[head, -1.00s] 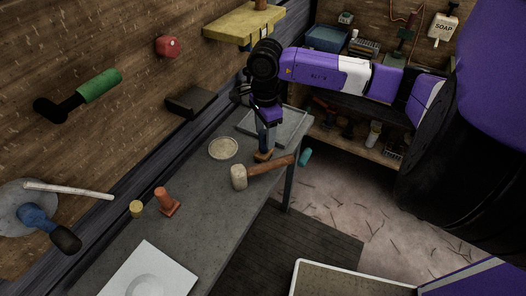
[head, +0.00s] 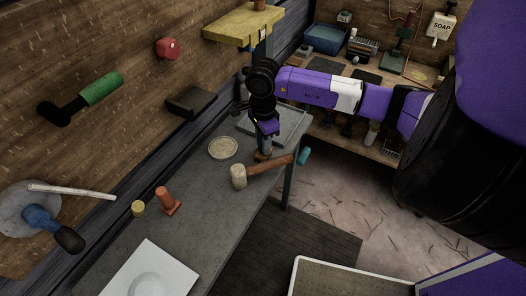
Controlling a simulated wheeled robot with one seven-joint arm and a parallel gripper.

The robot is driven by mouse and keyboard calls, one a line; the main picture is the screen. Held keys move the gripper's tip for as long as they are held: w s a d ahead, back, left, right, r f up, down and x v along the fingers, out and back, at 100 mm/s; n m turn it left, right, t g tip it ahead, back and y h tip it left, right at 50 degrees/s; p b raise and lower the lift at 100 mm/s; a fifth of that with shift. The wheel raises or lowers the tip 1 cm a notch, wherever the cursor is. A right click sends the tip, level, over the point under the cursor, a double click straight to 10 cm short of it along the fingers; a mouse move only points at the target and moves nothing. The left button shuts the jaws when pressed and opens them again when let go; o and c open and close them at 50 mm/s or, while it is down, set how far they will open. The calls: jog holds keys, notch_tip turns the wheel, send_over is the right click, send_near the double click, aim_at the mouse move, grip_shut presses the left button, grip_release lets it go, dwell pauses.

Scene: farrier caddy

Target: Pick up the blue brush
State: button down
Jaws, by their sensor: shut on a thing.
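My gripper (head: 266,143) is at the far end of the grey workbench, pointing down. It is shut on the blue brush, just behind the mallet's handle. The brush's brown lower end (head: 263,155) shows below the fingers, at or close to the bench top. Its blue part is mostly hidden by the gripper. I cannot tell whether the brush touches the bench.
A mallet (head: 238,177) with a brown handle lies right in front of the gripper.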

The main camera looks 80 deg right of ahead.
jog(key=shift+r, duration=0.15)
notch_tip(320, 180, up, 20)
jog(key=b, duration=0.3)
dwell(0.4)
jog(key=c, duration=1.8)
grip_release()
grip_shut()
